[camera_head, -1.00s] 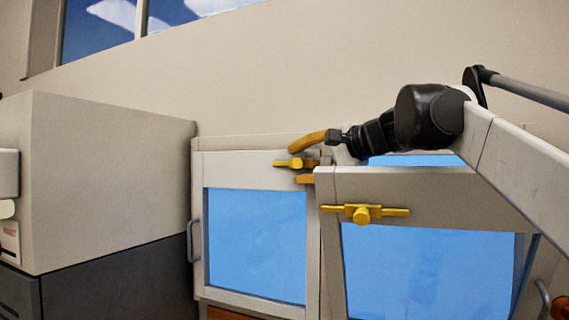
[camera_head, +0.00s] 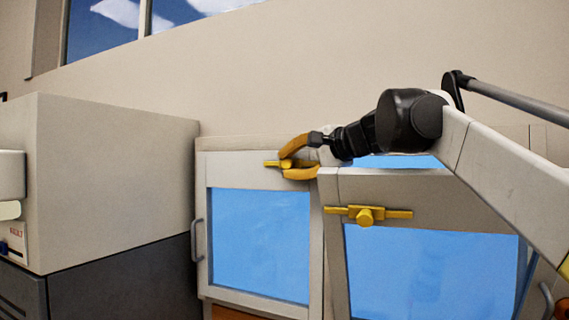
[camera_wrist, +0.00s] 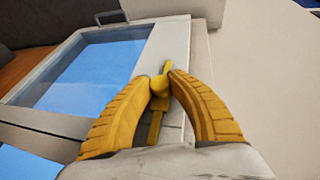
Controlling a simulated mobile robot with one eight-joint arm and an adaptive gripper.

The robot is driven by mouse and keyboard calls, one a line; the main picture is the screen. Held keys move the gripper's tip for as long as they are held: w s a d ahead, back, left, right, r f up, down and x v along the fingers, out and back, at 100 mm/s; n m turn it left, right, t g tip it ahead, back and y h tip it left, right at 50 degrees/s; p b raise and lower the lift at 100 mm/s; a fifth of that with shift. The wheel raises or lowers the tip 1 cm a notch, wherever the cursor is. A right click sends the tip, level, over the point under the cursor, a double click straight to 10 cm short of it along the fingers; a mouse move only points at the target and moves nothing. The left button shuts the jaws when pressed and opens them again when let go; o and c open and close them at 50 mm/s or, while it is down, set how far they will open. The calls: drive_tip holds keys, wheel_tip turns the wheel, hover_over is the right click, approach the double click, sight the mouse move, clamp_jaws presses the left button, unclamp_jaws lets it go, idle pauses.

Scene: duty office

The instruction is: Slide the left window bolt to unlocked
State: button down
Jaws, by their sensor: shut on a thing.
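The left window (camera_head: 258,245) has a grey frame and a blue pane. Its yellow bolt (camera_head: 270,164) lies along the top rail, partly hidden by my gripper in the head view. My gripper (camera_head: 284,165) has come in from the right and is shut on the bolt. In the wrist view, my gripper's yellow-brown fingertips (camera_wrist: 161,82) close on the bolt's knob, and the yellow bolt bar (camera_wrist: 155,128) shows beyond and below it. I cannot tell whether the bolt is locked.
The right window (camera_head: 430,270) stands in front, with its own yellow bolt (camera_head: 366,215) under my arm. A grey cabinet (camera_head: 110,180) stands at the left. A pull handle (camera_head: 197,240) is on the left window's side. Wall space above is clear.

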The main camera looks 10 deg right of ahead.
drive_tip(key=c, duration=1.3)
unclamp_jaws()
drive_tip(key=shift+a, duration=0.1)
drive_tip(key=shift+o, duration=0.4)
drive_tip(key=shift+w+a, duration=0.2)
drive_tip(key=shift+w, duration=0.05)
drive_tip(key=shift+s+d+r, duration=0.1)
drive_tip(key=shift+s+d, duration=0.3)
drive_tip(key=shift+s, duration=0.05)
drive_tip(key=v, duration=1.1)
drive_tip(key=shift+a, duration=0.15)
